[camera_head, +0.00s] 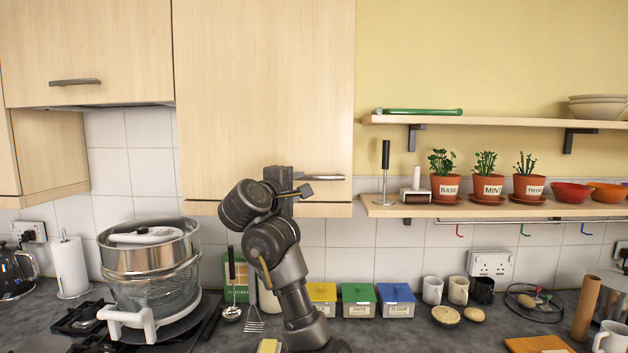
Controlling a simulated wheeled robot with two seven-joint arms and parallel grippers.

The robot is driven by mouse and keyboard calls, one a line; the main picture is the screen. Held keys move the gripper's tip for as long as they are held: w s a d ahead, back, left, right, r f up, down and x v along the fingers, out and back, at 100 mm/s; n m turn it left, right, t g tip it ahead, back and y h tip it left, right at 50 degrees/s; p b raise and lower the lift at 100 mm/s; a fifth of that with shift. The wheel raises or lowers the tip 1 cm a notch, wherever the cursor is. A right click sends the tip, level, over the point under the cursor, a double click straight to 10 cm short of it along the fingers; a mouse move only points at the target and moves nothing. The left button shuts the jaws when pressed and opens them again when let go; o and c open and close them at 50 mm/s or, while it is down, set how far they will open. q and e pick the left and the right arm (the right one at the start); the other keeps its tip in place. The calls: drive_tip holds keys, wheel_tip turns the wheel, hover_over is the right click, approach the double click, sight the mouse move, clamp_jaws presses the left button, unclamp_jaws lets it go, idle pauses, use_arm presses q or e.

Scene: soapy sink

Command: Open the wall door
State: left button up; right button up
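The wall door (262,80) is a tall, pale wood cabinet door in the upper middle of the head view, and it looks closed. Its grey bar handle (326,177) lies level near the door's lower right corner. My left gripper (300,188) is at the left end of this handle, in front of the door. The fingertips overlap the handle end in the picture. I cannot tell whether they touch it or are shut on it. My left arm hides part of the door's lower edge. My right gripper is out of view.
A shelf (420,211) with potted herbs and bowls is right of the door, with another shelf (500,121) above. A steel pot stack (152,265) stands on the hob at left. Coloured tins (358,300) and mugs (432,290) line the counter below.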

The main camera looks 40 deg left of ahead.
sight(314, 178)
use_arm(q)
drive_tip(key=p+x, duration=0.1)
drive_tip(key=x, duration=0.2)
drive_tip(key=p+x, duration=0.1)
drive_tip(key=x, duration=0.5)
drive_tip(key=shift+w+r+p, duration=0.2)
drive_tip(key=shift+r+p, duration=0.05)
drive_tip(key=shift+p, duration=0.15)
drive_tip(key=shift+x, duration=0.8)
drive_tip(key=shift+f, duration=0.15)
drive_tip(key=shift+c, duration=0.2)
drive_tip(key=shift+a, duration=0.1)
clamp_jaws()
